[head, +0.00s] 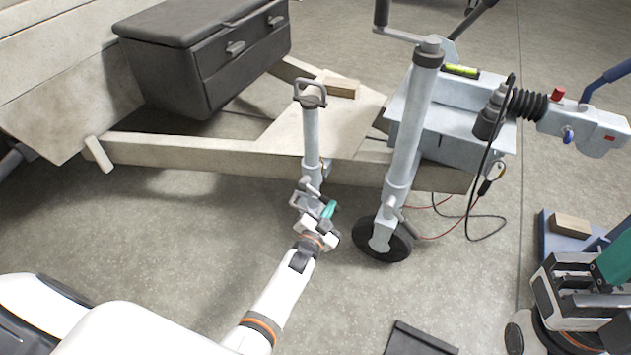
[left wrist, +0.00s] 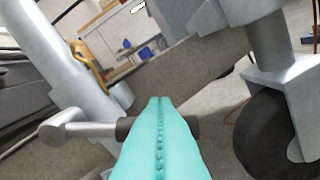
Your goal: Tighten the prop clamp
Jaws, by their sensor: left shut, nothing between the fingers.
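The prop (head: 311,140) is a grey upright tube with a loop handle on top, standing at the trailer frame. Its clamp (head: 306,196) sits low on the tube. In the left wrist view the clamp lever (left wrist: 80,130) is a grey bar with a dark grip, partly hidden behind the fingers. My left gripper (head: 329,209) has its teal fingers (left wrist: 160,130) shut and empty, in front of the grip; I cannot tell whether they touch it. My right gripper (head: 612,262) is at the lower right edge, away from the prop, its fingertips partly cut off.
The jockey wheel (head: 384,240) and its tube (head: 415,130) stand just right of the prop. The frame beam (head: 220,152) runs behind it. A cable (head: 470,235) hangs by the coupling. A dark toolbox (head: 200,60) is at upper left. Floor in front is mostly clear.

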